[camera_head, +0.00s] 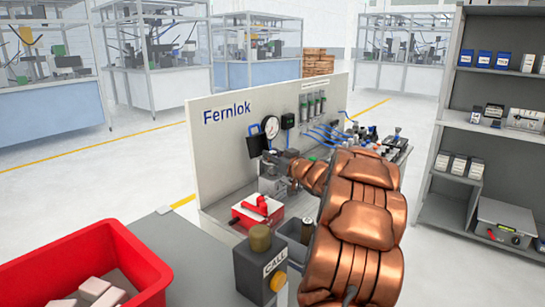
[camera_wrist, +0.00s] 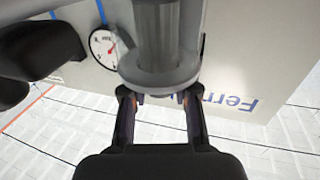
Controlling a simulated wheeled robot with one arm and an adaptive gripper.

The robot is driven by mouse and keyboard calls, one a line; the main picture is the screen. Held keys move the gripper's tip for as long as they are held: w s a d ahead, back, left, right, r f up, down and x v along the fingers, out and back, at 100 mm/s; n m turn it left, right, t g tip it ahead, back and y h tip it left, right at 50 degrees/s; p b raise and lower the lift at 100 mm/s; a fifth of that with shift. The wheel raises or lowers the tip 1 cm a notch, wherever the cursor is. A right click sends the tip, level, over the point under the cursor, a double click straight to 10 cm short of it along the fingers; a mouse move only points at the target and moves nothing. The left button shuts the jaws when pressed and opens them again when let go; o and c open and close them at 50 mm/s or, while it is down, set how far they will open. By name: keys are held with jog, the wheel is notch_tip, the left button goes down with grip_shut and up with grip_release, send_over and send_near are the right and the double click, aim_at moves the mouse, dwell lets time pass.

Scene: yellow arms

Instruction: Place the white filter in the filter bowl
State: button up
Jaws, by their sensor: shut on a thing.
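My gripper (camera_wrist: 160,97) shows in the wrist view with its two dark fingers on either side of a grey cylindrical part with a round flange. I cannot pick out the filter bowl for certain. A grey fitting (camera_head: 271,181) stands in front of the panel, below the round gauge (camera_head: 270,127), close to the end of my arm.
The Fernlok panel (camera_head: 225,145) stands upright behind the bench. A red-and-white box (camera_head: 257,210), a CALL button box (camera_head: 262,265) and a red bin (camera_head: 140,255) with pale blocks are in front. A grey shelf (camera_head: 455,150) stands at the right.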

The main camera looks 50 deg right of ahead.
jog(key=shift+f, duration=0.1)
jog(key=o, duration=1)
jog(key=s, duration=0.4)
jog(key=s+a, duration=0.1)
jog(key=s, duration=0.3)
jog(key=s+a, duration=0.1)
jog(key=s, duration=0.2)
jog(key=shift+s+a, duration=0.2)
jog(key=shift+s, duration=0.2)
dwell(0.3)
